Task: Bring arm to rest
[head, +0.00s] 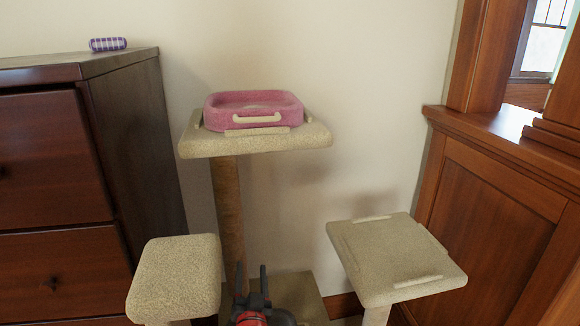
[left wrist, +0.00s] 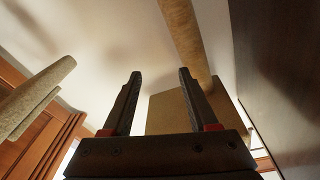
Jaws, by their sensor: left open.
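My left gripper (head: 252,282) shows at the bottom middle of the head view, low in front of the cat tree's base. Its dark fingers point up and are apart, with nothing between them. In the left wrist view the two fingers (left wrist: 157,95) are also spread and empty. The cat tree's post (head: 228,205) stands just behind the gripper, and it also shows in the left wrist view (left wrist: 187,40). I cannot tell the exact gap between them. My right gripper is in neither view.
A pink pet bed (head: 253,111) lies on the top platform (head: 310,137). Lower platforms stand at left (head: 176,278) and right (head: 398,255) of the gripper. A dark dresser (head: 50,165) with a purple checked item (head: 108,44) is at left. Wood panelling (head: 495,210) is at right.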

